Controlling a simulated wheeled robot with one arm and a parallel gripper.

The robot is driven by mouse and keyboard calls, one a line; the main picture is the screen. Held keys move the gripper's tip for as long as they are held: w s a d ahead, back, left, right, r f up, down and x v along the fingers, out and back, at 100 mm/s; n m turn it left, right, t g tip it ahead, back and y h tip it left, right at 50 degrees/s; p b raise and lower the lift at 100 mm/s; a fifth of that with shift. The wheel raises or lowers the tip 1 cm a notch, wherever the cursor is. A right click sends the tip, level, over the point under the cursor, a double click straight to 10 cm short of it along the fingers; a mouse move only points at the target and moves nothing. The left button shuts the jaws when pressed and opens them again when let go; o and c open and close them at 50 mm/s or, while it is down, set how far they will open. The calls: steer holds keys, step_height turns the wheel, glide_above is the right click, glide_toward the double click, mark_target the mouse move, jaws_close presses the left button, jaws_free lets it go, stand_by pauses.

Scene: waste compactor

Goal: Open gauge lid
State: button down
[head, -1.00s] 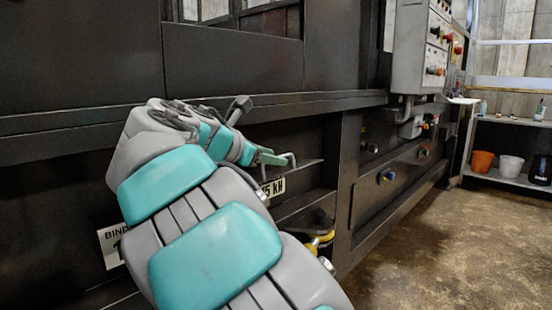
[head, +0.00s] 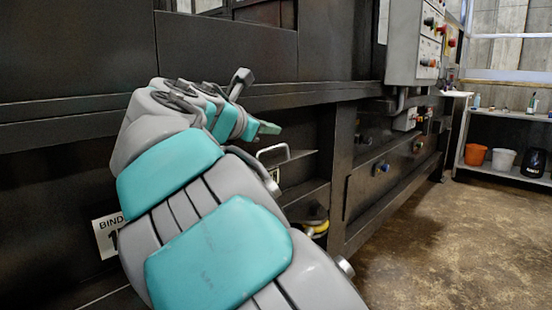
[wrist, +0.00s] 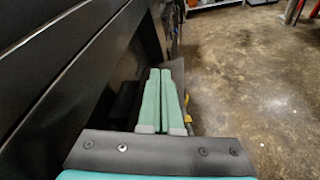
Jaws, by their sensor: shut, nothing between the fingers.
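A silver bar handle (head: 272,150) stands on a dark, flat plate (head: 294,158) that juts from the machine's front; this looks like the gauge lid, but I cannot tell for sure. No gauge face shows. My gripper (head: 267,128) has teal fingers pressed together and empty. In the head view its tip appears just above the handle, with a visible gap. The handle cannot be made out in the wrist view.
The black machine wall (head: 60,150) runs along the left, with a long ledge above my wrist. A grey control box (head: 415,45) hangs farther along. A yellow part (head: 316,228) sits below the plate. The brown floor (head: 430,235) at right is clear up to a shelf (head: 495,170) with buckets.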

steer(key=w+d+r+n+t+y+b, duration=0.2)
steer(key=w+d+r+n+t+y, duration=0.35)
steer(key=w+d+n+y, duration=0.35)
steer(key=s+d+f+n+g+y+b, duration=0.2)
steer(key=s+f+n+g+y, duration=0.8)
steer(key=s, duration=0.7)
steer(key=w+a+f+n+t+y+p, duration=0.1)
steer(key=w+a+t+y, duration=0.1)
steer(key=w+a, duration=0.4)
steer(key=shift+w+a+f, duration=0.2)
steer(key=shift+a+f, duration=0.2)
steer(key=shift+a, duration=0.75)
steer(key=shift+r, duration=0.1)
